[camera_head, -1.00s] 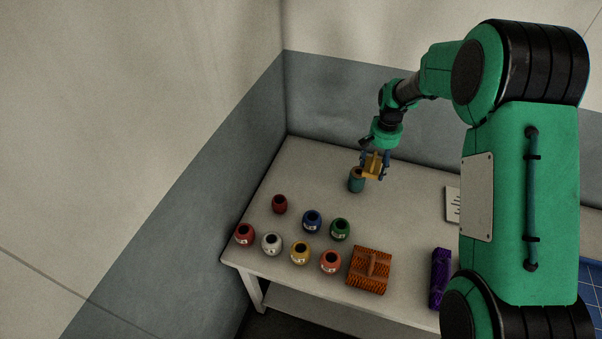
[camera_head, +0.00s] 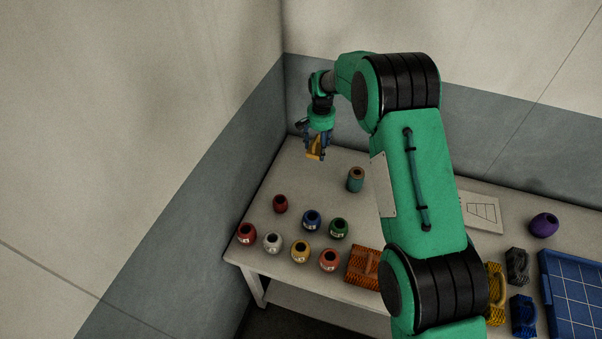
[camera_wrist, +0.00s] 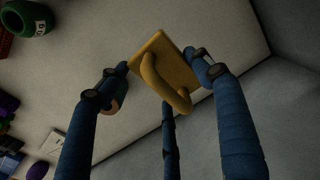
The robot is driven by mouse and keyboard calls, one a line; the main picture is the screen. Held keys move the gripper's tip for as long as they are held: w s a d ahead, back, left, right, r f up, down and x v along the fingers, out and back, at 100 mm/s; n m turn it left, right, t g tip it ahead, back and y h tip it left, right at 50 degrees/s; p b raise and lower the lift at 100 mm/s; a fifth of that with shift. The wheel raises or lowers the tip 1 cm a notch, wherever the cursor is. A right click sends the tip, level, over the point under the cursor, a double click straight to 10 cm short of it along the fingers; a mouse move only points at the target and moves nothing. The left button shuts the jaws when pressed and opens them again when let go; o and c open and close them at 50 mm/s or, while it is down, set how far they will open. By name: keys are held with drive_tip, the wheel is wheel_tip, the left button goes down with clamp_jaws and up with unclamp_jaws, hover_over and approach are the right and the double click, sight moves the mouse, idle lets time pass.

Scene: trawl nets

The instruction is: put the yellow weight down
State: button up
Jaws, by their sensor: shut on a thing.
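The yellow weight (camera_head: 313,155) is between the fingers of my gripper (camera_head: 318,150), over the back left part of the table (camera_head: 290,170). In the wrist view, the yellow weight (camera_wrist: 178,56) shows as a flat plate with a curved handle, tilted in the picture. My gripper (camera_wrist: 165,72) is shut on it with its blue fingers on either side. I cannot tell whether the weight is clear of the tabletop.
A teal jar with a brown top (camera_head: 355,181) stands to the right of the weight. Several small pots, including a dark red one (camera_head: 280,204), stand toward the front. An orange ribbed block (camera_head: 362,267) lies beside them. The back left tabletop is clear; walls stand behind.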

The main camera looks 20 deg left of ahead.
drive_tip(key=a, duration=0.6)
hover_over(304, 174)
drive_tip(key=shift+a+f+p, duration=0.1)
drive_tip(key=shift+f+p, duration=0.3)
drive_tip(key=shift+f, duration=2.3)
drive_tip(key=shift+f, duration=2.9)
drive_tip(key=shift+f, duration=0.1)
drive_tip(key=shift+f, duration=2)
drive_tip(key=shift+f, duration=0.15)
drive_tip(key=o, duration=2)
drive_tip(key=shift+s+f, duration=0.1)
drive_tip(key=shift+c, duration=0.2)
